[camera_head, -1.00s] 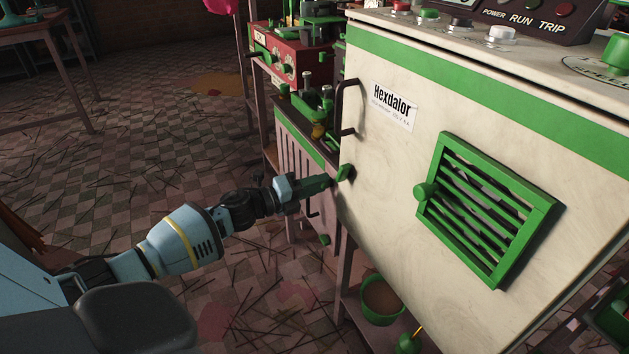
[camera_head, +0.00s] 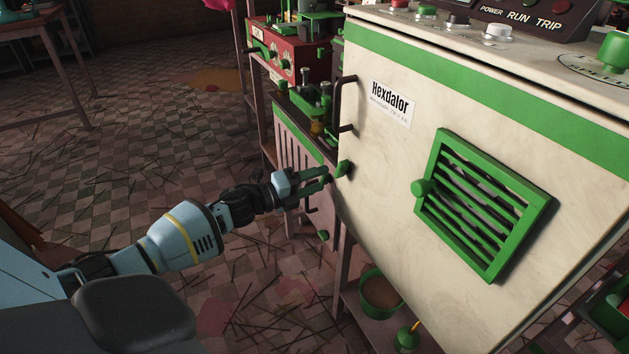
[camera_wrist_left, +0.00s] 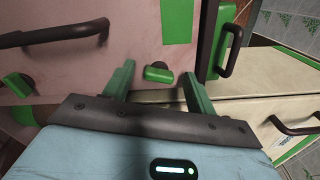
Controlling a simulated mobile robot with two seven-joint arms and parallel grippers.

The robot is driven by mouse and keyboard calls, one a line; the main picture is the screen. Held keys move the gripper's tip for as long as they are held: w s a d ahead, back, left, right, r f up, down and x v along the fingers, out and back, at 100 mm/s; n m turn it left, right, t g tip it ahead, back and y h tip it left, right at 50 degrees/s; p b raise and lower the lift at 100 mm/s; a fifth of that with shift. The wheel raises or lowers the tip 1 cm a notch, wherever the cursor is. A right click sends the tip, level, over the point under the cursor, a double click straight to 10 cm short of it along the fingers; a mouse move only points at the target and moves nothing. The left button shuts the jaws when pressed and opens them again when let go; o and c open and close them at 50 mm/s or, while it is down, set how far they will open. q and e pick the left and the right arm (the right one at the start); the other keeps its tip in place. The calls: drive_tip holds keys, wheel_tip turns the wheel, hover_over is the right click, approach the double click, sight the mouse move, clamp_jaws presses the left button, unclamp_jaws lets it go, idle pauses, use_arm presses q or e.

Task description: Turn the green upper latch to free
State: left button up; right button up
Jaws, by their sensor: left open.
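The green upper latch (camera_head: 343,168) sits on the left edge of the cream Hexdalor cabinet (camera_head: 390,190), below the dark handle. My left gripper (camera_head: 327,174) is open and empty just left of the latch, with a small gap to it. In the left wrist view the green latch (camera_wrist_left: 158,74) is a short bar on a dark round base, lying almost level in the picture. There it appears between the two spread green fingers of my left gripper (camera_wrist_left: 158,71), ahead of them. My right gripper is in neither view.
A dark handle (camera_head: 346,105) sticks out above the latch. A green louvred vent (camera_head: 485,205) with a knob is to the right. A green bucket (camera_head: 380,294) stands low beneath the cabinet. The tiled floor (camera_head: 130,180) at left is open, with scattered sticks.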

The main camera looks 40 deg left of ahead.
use_arm(q)
drive_tip(key=p+v, duration=0.1)
drive_tip(key=v, duration=0.6)
drive_tip(key=shift+s+a, duration=0.15)
drive_tip(key=shift+s, duration=0.2)
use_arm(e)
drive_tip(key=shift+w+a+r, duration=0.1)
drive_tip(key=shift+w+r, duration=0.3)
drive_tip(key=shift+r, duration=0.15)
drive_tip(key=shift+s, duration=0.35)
